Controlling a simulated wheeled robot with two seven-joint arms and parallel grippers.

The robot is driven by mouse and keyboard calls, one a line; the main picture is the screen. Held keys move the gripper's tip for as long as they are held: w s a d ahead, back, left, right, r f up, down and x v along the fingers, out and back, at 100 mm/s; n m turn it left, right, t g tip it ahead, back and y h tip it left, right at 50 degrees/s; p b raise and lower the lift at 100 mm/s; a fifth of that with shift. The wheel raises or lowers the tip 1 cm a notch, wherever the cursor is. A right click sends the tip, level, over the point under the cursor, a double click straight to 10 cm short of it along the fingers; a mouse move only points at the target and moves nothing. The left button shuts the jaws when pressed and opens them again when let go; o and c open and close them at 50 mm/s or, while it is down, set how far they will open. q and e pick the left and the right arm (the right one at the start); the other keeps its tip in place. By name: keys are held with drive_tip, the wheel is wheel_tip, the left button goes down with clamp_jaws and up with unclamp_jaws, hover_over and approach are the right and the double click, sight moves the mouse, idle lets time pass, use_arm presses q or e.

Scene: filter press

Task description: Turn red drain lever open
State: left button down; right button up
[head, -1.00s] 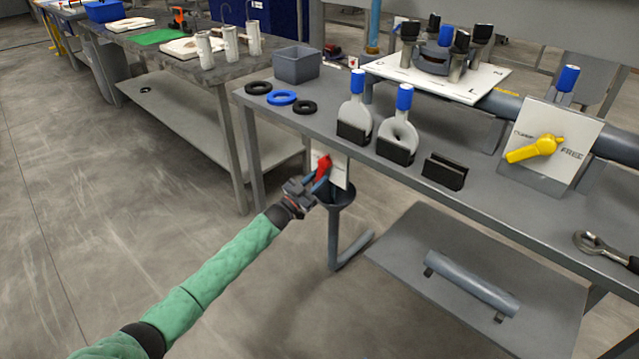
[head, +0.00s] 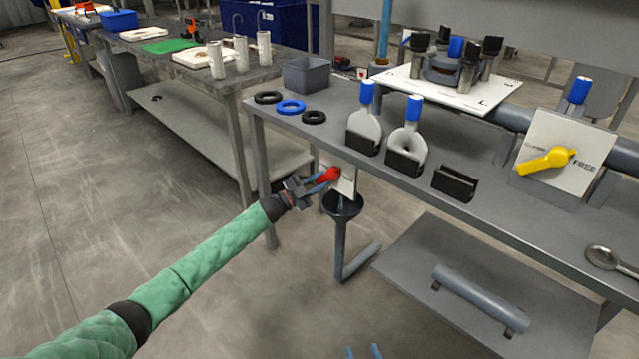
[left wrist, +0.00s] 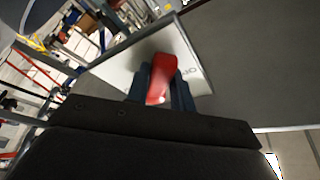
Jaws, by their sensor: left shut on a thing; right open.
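The red drain lever (head: 329,174) is on a white plate (head: 346,182) under the near edge of the grey bench. It also shows in the left wrist view (left wrist: 161,78), in front of the plate (left wrist: 112,70), whose lettering is partly hidden. My left gripper (head: 318,179) is shut on the red lever, with one blue finger on each side of it in the left wrist view. In the head view the lever lies close to level, pointing left toward my gripper. My right gripper (head: 364,351) shows only as two blue fingertips, apart and empty, at the bottom edge.
A dark funnel (head: 342,207) on a drain pipe stands just below the plate. The bench (head: 330,122) above holds rings, two blue-handled paddles and a yellow lever (head: 547,161). A lower shelf (head: 425,262) with a grey cylinder is at right. Floor at left is clear.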

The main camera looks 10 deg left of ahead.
idle(0.3)
use_arm(q)
drive_tip(key=c, duration=1.2)
unclamp_jaws()
